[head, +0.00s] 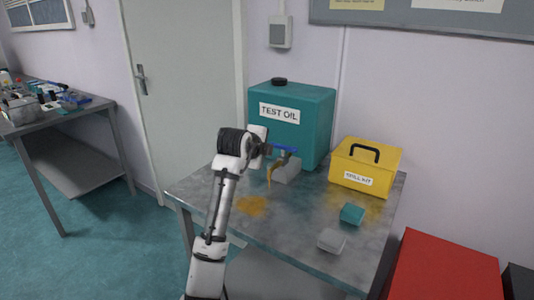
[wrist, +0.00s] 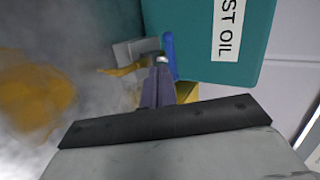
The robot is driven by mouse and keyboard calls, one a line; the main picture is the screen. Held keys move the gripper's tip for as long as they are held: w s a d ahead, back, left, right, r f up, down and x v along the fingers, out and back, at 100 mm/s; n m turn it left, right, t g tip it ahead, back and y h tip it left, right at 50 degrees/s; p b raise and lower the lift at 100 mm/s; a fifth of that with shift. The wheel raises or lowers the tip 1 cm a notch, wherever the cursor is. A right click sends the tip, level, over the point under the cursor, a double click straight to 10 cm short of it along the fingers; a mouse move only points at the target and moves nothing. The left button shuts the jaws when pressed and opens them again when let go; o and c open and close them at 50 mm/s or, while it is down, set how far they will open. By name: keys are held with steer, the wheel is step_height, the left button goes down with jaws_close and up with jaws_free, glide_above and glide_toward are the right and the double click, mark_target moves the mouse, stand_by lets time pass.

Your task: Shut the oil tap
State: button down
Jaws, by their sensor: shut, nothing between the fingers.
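The teal oil drum (head: 318,110), labelled TEST OIL, stands at the back of the metal table. Its tap has a blue lever (head: 286,149), and brownish oil (head: 270,174) runs down below it. In the wrist view the blue lever (wrist: 169,52) is right beside my fingertips; I cannot tell whether they touch. My gripper (wrist: 161,62) is shut and empty. In the head view my gripper (head: 268,149) is at the lever's left end, and my wrist hides part of the tap area.
An oil puddle (head: 251,204) lies on the metal table (head: 290,222). The yellow spill kit (head: 365,165) stands right of the drum. A teal block (head: 352,214) and a grey block (head: 331,240) lie near the front right. A red box (head: 445,270) stands beyond the table's right side.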

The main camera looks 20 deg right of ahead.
steer(key=b+v, duration=0.1)
steer(key=v, duration=0.5)
steer(key=shift+a, duration=0.15)
steer(key=shift+r, duration=0.1)
